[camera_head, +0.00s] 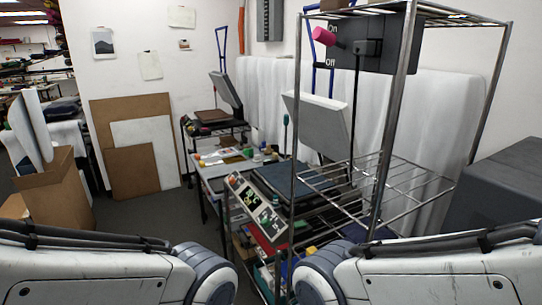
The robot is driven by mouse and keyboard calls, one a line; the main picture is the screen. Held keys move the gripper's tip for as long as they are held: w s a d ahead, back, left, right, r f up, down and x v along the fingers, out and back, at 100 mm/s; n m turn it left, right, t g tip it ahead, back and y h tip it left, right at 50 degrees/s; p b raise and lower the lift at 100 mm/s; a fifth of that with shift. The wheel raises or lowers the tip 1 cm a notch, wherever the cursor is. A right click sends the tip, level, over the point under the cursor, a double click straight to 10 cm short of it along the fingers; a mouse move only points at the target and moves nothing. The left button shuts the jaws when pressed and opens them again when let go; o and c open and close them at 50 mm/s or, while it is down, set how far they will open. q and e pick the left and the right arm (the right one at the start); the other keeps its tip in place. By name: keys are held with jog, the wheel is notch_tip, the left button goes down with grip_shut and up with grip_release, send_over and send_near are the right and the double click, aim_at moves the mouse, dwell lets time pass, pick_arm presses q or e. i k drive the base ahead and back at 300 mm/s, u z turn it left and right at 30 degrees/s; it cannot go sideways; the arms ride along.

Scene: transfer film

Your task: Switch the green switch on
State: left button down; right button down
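A heat press (290,180) stands at the centre right, with its white upper plate (318,120) tilted up. Its slanted front control panel (256,206) carries dark displays with small green marks and small buttons, one of them red. I cannot tell a green switch apart on it at this size. A dark box (378,42) with "On" and "Off" lettering and a pink-knobbed lever (325,37) shows at the upper right, behind the rack's bars. Only my two white arms show along the bottom edge; neither gripper is in view.
A metal wire rack (392,125) stands in front of and right of the press. A worktable (212,170) with small items and a second press (226,88) are behind. Brown boards (133,118) lean on the wall; a cardboard box (58,190) is at left. Grey floor (135,215) is open left of centre.

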aim_at(299, 225)
jog(key=u, duration=0.05)
jog(key=i, duration=0.85)
jog(key=z, duration=0.35)
